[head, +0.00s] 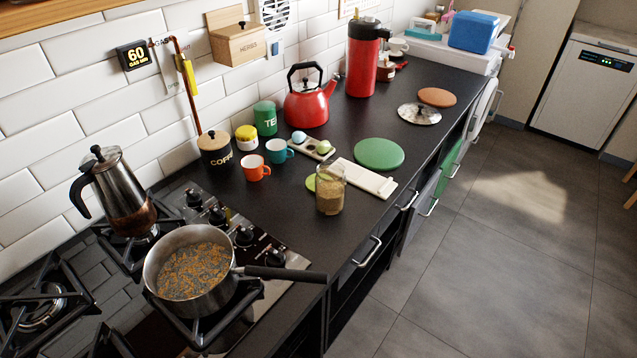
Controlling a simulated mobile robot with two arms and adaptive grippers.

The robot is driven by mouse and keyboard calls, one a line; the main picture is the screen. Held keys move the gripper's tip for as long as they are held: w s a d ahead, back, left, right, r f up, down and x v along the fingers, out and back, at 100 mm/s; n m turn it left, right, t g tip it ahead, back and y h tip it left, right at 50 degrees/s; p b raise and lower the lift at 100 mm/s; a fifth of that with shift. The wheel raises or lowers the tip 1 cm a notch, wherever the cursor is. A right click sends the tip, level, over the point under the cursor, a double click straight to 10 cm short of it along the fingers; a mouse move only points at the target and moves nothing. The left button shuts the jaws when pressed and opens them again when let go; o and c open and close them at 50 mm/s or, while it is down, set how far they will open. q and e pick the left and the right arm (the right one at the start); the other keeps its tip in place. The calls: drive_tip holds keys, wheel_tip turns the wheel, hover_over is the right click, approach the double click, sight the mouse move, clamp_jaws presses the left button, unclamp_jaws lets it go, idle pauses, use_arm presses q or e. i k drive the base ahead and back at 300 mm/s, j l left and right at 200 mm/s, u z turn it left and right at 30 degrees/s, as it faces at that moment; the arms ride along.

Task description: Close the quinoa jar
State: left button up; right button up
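A glass jar (330,197) of tan grain, which looks like the quinoa jar, stands upright on the dark worktop near its front edge. I see no lid on its top, though the clear rim is small and hard to read. A lime-green disc (311,183) lies flat on the worktop just left of the jar and partly behind it. It may be a lid, but I cannot tell. Neither of my grippers is in view.
A white board (365,180) and a green round mat (379,153) lie right of the jar. Orange (255,168) and teal (279,151) mugs stand behind left. A pot (193,270) sits on the hob, its handle (285,274) reaching towards the worktop's front edge.

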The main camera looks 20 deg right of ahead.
sight(330, 180)
drive_tip(key=i+l+u, duration=0.2)
drive_tip(key=l, duration=0.5)
drive_tip(key=i+l+u, duration=0.1)
drive_tip(key=l+u, duration=0.15)
drive_tip(key=l, duration=0.45)
drive_tip(key=l+u, duration=0.2)
drive_tip(key=l, duration=0.55)
